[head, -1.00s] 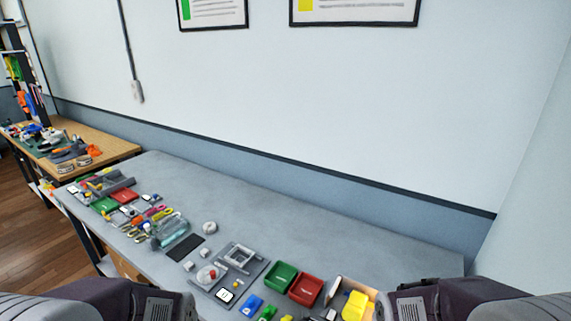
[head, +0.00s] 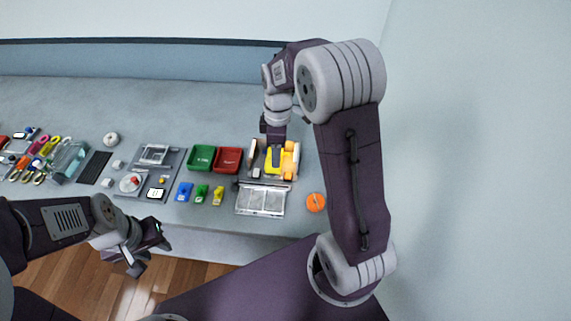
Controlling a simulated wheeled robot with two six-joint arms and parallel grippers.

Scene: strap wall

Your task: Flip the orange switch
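I cannot make out a clear orange switch. A round orange object (head: 316,203) lies on the grey table at the right, and I cannot tell whether it is a switch. A grey panel (head: 125,187) at centre left carries a red knob (head: 134,181) on a white disc and a small yellow part. My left gripper (head: 152,258) hangs off the table's front edge, below that panel in the picture, with its fingers apart and nothing between them. My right gripper (head: 275,136) is over the yellow and orange item at the back right; its fingertips are too small and dark to read.
Green (head: 202,157) and red (head: 228,159) trays stand mid-table. Blue, green and yellow small pieces lie in front. Tools crowd the left. The back of the table (head: 190,105) is clear.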

